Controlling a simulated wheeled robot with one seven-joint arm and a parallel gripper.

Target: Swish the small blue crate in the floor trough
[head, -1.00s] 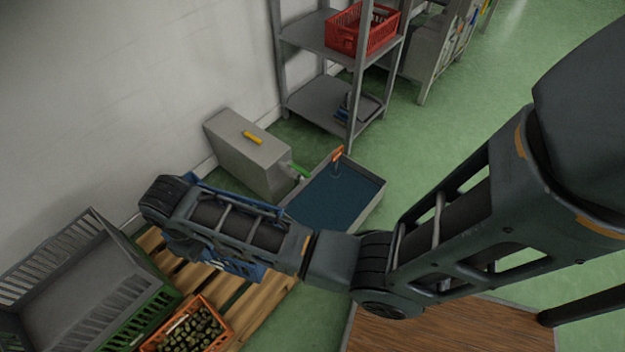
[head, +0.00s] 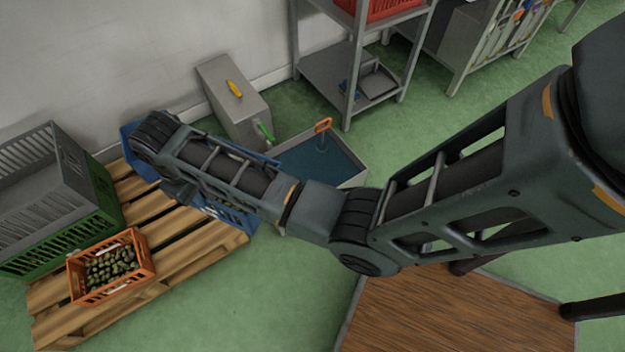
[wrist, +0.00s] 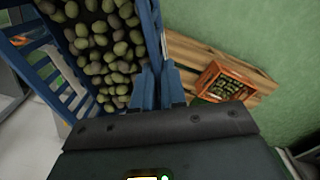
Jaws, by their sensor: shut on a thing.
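The blue crate (head: 236,216) shows in the head view on both sides of my forearm, over or beside the wooden pallet; my arm hides its middle. In the wrist view the blue crate (wrist: 150,38) is large and close, with many green olives (wrist: 100,50) in it. My gripper (wrist: 160,72) is shut on its rim. The floor trough (head: 357,178) stands on the green floor, right of the crate, and holds dark blue liquid. An orange-handled piece (head: 323,126) stands up in it. My arm hides the trough's near left part.
A pallet (head: 200,243) bears a grey crate on a green crate (head: 95,235) and an orange crate (head: 148,262) of olives. A grey box (head: 228,90) with a green handle stands behind the trough, left of metal shelving (head: 345,95).

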